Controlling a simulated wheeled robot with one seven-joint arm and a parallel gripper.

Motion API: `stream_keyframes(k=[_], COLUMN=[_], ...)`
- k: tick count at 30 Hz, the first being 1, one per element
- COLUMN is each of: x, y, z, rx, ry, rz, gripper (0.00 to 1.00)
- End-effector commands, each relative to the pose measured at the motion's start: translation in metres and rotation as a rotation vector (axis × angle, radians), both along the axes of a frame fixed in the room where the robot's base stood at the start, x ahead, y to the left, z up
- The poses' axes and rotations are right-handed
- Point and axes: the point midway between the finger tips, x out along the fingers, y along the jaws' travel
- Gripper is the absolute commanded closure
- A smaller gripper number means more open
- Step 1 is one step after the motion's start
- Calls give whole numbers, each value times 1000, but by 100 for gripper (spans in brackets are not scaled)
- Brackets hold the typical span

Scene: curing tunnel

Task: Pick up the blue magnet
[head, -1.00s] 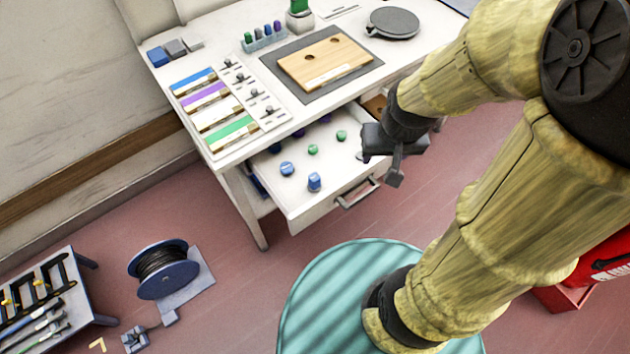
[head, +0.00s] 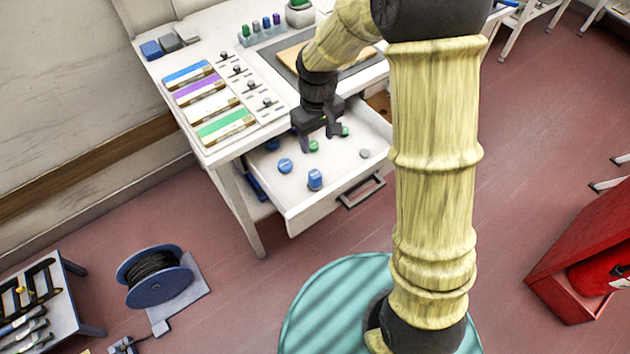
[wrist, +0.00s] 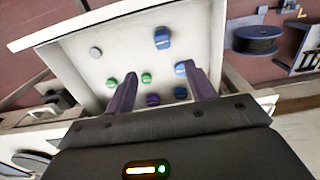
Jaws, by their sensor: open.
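Several small round magnets lie in the open white drawer (head: 308,218). A taller blue magnet (head: 315,179) stands near the drawer's front; it also shows at the top of the wrist view (wrist: 162,36). A second blue magnet (head: 285,165) lies farther back, near the right fingertip in the wrist view (wrist: 181,68). A third blue piece (wrist: 180,92) shows closer to the palm. My gripper (head: 320,139) is open and empty above the drawer's rear part. In the wrist view its two purple fingers (wrist: 161,72) are spread, with a purple magnet (wrist: 152,99) and green magnet (wrist: 146,77) seen between them.
Another green magnet (wrist: 112,82) and a grey disc (head: 364,153) are also in the drawer. The white desk (head: 235,151) above holds coloured strips and a wooden board. A cable reel (head: 155,276) stands on the floor at left, and a red box (head: 580,265) at right.

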Motion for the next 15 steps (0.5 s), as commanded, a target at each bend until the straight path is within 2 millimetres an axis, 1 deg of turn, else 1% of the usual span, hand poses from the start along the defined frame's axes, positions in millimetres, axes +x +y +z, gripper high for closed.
stream_keyframes(k=[5, 8, 15], x=[-1, -1, -1], y=[1, 1, 0], z=[-7, -21, -63], rx=[-1, -1, -1], ry=[1, 3, 3], rz=[2, 3, -1], gripper=[45, 45, 45])
